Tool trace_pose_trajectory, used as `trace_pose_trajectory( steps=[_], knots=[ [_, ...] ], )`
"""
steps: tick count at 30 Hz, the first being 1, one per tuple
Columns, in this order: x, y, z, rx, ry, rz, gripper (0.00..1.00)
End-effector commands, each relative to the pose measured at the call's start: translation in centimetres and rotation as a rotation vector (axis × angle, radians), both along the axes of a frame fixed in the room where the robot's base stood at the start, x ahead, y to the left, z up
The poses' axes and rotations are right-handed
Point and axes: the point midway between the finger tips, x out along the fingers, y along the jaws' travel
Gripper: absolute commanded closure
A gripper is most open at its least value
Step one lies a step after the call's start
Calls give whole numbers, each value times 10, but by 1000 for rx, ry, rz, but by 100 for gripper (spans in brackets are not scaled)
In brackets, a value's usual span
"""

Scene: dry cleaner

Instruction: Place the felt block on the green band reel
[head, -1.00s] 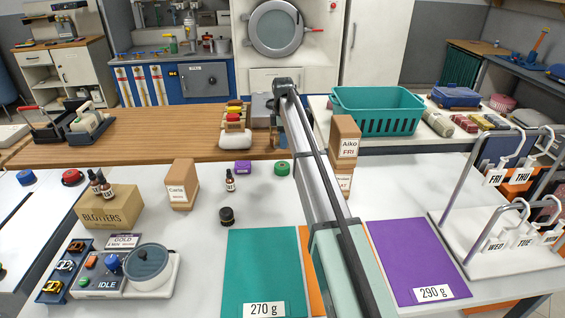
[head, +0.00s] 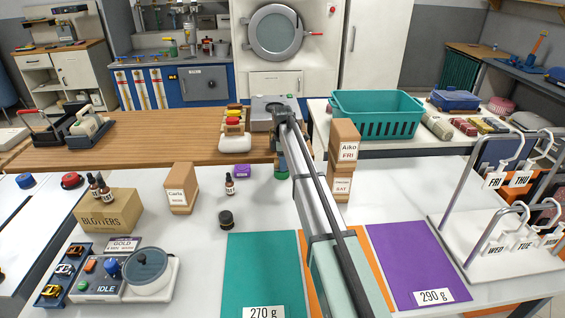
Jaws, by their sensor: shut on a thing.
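The green band reel (head: 282,170) is on the white table, partly hidden behind my arm. My gripper (head: 279,147) is small and mostly covered by my arm, right above the reel. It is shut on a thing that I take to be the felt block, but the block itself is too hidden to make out. I cannot tell whether the held thing touches the reel or hangs just over it.
A black round tin (head: 226,219) and the teal mat (head: 262,270) are nearer. Open white table lies around the tin.

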Motion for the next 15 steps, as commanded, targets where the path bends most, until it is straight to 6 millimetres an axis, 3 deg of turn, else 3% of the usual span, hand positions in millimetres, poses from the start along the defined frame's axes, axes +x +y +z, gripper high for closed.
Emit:
trace_pose_trajectory(
  steps=[5, 6, 13, 15],
  knots=[
    [0, 0, -3, 0, 0, 0, 88],
    [0, 0, -3, 0, 0, 0, 55],
    [0, 0, -2, 0, 0, 0, 33],
    [0, 0, -2, 0, 0, 0, 33]
  ],
)
